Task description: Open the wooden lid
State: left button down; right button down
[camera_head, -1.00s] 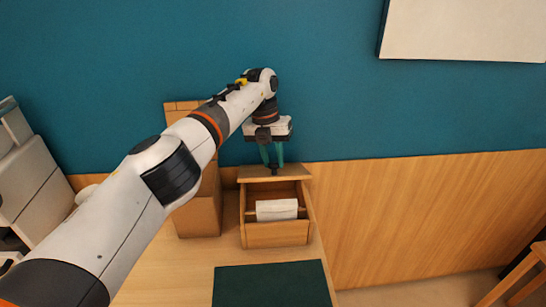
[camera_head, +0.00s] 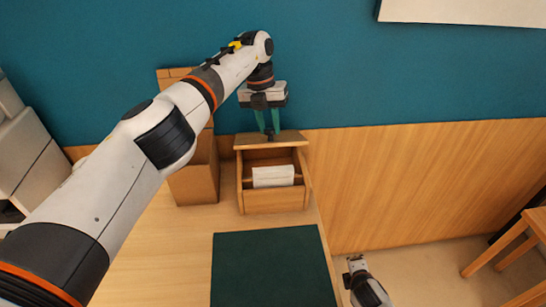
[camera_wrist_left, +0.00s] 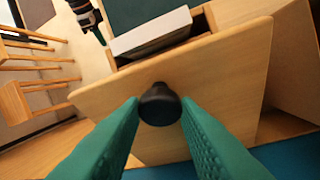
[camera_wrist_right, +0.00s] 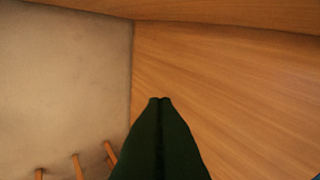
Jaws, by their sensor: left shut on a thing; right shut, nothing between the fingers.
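The wooden lid (camera_head: 282,138) has a round black knob (camera_wrist_left: 160,104) on its face. It sits at the back top of the wooden box (camera_head: 275,201), and the front of the box is uncovered. A white paper-like item (camera_head: 273,176) shows inside; it also shows in the left wrist view (camera_wrist_left: 152,32). My left gripper (camera_head: 269,131) comes down over the back of the box, its green fingers closed on the knob from both sides. My right gripper (camera_wrist_right: 160,99) is shut and empty, away from the box; its wrist shows at the lower right in the head view.
A taller brown wooden box (camera_head: 194,184) stands just left of the lidded box. A dark green mat (camera_head: 272,268) lies in front on the table. The blue wall (camera_head: 390,80) is close behind. A wooden stool (camera_head: 510,255) stands at the right.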

pick_arm(q)
jog(key=shift+r, duration=0.1)
pick_arm(e)
jog(key=w+a+r+n+t, duration=0.1)
jog(key=w+a+r+n, duration=0.2)
jog(key=r, duration=0.4)
jog(key=w+a+r+n+t, duration=0.2)
jog(key=r+n, duration=0.1)
jog(key=r, duration=0.3)
jog(key=s+a+r+n+t+y, duration=0.3)
jog(key=a+r+n, duration=0.8)
jog(key=a+r, duration=0.85)
jog(key=shift+y, duration=0.5)
jog(key=x, duration=0.7)
jog(key=d+x, duration=0.1)
jog(key=x, duration=0.2)
jog(key=shift+w+r, duration=0.15)
jog(key=shift+w, duration=0.4)
